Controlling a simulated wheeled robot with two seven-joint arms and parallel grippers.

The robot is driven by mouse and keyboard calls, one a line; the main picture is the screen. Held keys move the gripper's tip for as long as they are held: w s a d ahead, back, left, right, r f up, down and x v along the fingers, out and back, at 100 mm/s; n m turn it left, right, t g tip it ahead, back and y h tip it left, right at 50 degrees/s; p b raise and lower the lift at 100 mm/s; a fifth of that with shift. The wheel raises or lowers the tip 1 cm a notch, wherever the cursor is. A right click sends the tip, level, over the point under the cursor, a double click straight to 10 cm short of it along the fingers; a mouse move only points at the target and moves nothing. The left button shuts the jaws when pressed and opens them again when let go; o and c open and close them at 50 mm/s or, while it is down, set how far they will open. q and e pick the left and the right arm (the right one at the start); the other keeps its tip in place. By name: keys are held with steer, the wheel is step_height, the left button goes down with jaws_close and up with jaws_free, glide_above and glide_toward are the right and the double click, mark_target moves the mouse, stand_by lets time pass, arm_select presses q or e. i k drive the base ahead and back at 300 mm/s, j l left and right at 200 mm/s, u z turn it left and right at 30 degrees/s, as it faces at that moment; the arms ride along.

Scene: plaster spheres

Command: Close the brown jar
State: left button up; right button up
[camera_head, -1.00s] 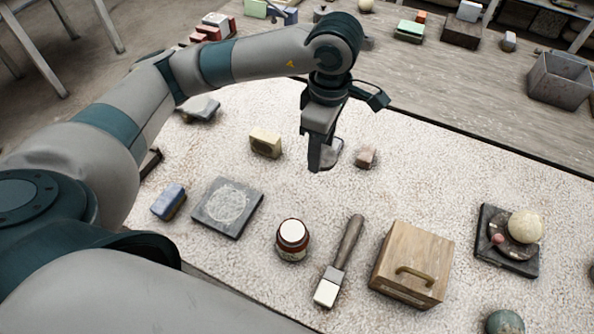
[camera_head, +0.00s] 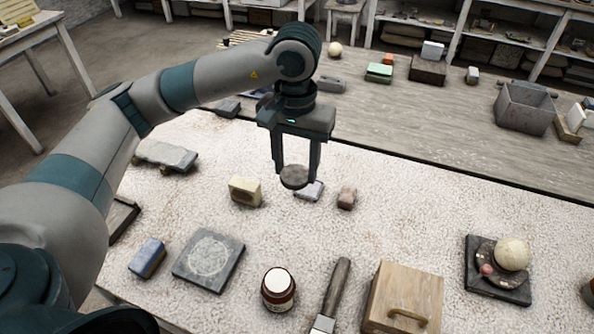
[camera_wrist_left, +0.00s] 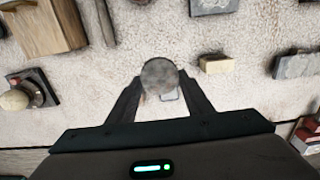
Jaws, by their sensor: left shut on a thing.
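The brown jar (camera_head: 279,291) stands upright on the pale textured work surface, near the front middle of the head view. It has a pale label, and its top shows a white round face inside a brown rim. My left gripper (camera_head: 297,172) is behind the jar and well apart from it, pointing down. It is shut on a round grey-brown disc, which looks like a lid (camera_head: 293,177). The disc also shows between the fingertips in the left wrist view (camera_wrist_left: 158,75). The jar is not in the wrist view. My right gripper is not in view.
Near the jar are a dark square slab (camera_head: 208,260), a wooden-handled tool (camera_head: 338,288) and a wooden box (camera_head: 405,292). A yellowish block (camera_head: 244,191), a small pinkish block (camera_head: 347,197) and a pale flat piece (camera_head: 311,191) lie near the gripper. A dark board with a sphere (camera_head: 512,254) is right.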

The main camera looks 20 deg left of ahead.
mark_target(277, 288)
steer(key=k+j+z, duration=0.1)
steer(key=k+j, duration=0.25)
steer(key=k+j+z, duration=0.15)
steer(key=k+j, duration=0.15)
steer(key=k, duration=0.2)
steer(key=k+j+z, duration=0.1)
steer(key=k+j, duration=0.2)
steer(key=k, duration=0.15)
steer(key=k+j+z, duration=0.15)
steer(key=k, duration=0.3)
